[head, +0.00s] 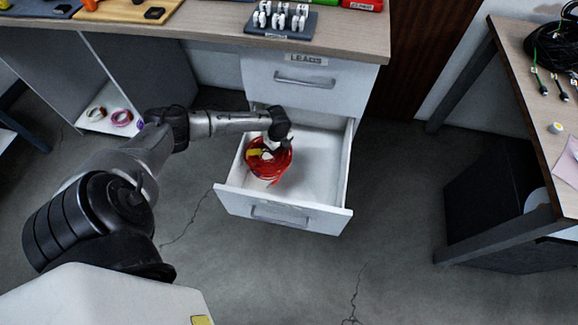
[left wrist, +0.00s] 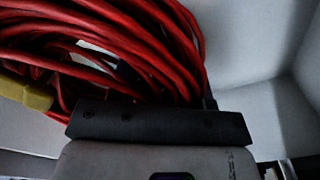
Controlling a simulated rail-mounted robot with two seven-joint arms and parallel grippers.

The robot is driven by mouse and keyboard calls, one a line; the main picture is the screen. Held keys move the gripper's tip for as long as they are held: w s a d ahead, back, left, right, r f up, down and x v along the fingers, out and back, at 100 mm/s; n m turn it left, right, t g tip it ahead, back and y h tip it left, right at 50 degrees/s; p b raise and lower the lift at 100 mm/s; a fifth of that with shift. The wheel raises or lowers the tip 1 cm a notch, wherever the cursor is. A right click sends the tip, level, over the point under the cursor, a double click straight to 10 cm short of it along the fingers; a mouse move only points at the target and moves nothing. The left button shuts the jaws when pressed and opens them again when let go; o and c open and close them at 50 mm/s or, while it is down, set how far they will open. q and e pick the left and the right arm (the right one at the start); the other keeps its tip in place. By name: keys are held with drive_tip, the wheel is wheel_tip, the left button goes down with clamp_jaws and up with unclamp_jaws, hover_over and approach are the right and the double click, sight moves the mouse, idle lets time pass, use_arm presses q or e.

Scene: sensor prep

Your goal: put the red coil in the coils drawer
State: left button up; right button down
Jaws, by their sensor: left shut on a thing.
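The red coil (head: 270,170) is a bundle of red cable with a yellow tag, inside the left part of the open lower drawer (head: 318,172). My left gripper (head: 268,152) reaches down into the drawer and is shut on the coil; its fingers are mostly hidden. In the left wrist view the red coil (left wrist: 120,45) fills the upper left, right at the dark gripper body (left wrist: 160,122). The white drawer walls (left wrist: 240,40) show beside it. I cannot tell if the coil touches the drawer floor. My right gripper is not in view.
Above is a closed drawer labelled LEADS (head: 305,82), under a workbench top (head: 210,35). A rack of white connectors (head: 282,18) stands on it. Rolls of tape (head: 121,117) lie on a shelf at left. A second table (head: 535,90) with black cable stands at right. The drawer's right half is empty.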

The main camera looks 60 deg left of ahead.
use_arm(q)
wheel_tip(320, 180, down, 6)
drive_tip(key=b, duration=0.3)
drive_tip(key=shift+f, duration=0.2)
wheel_tip(320, 180, down, 3)
drive_tip(key=b, duration=0.2)
drive_tip(key=shift+f+b, duration=0.2)
drive_tip(key=shift+b, duration=0.2)
drive_tip(key=shift+f, duration=0.1)
drive_tip(key=o, duration=1.2)
